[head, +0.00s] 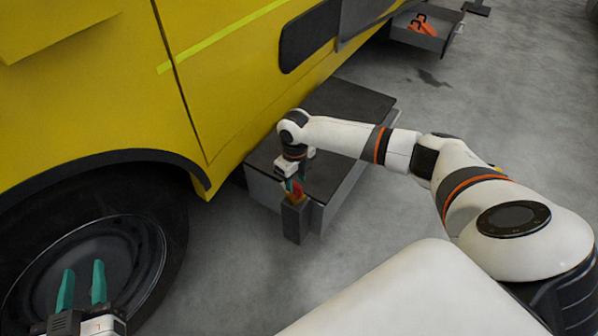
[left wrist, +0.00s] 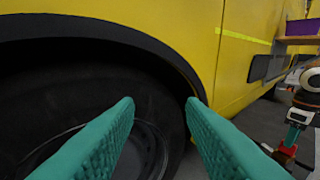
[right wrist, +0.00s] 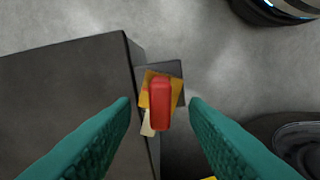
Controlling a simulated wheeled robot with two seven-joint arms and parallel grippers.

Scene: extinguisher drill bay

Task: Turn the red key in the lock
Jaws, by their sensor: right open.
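The red key (right wrist: 160,103) stands between the two fingers of my right gripper (right wrist: 160,108) in the right wrist view, with a gap on each side. Beneath it is a yellow lock plate (right wrist: 146,97) on top of a dark post (head: 293,222). In the head view the key (head: 297,187) is partly covered by the right gripper (head: 294,185), which points down over it. My right gripper is open. My left gripper (head: 81,286) is open and empty in front of the truck's wheel, far from the key; its fingers also show in the left wrist view (left wrist: 160,120).
A dark grey box (head: 345,118) stands beside the post, against the yellow truck (head: 225,75). The truck's wheel (head: 90,255) is at the lower left. An open drawer (head: 428,30) with orange items is at the back. Grey floor (head: 230,270) is free in front of the post.

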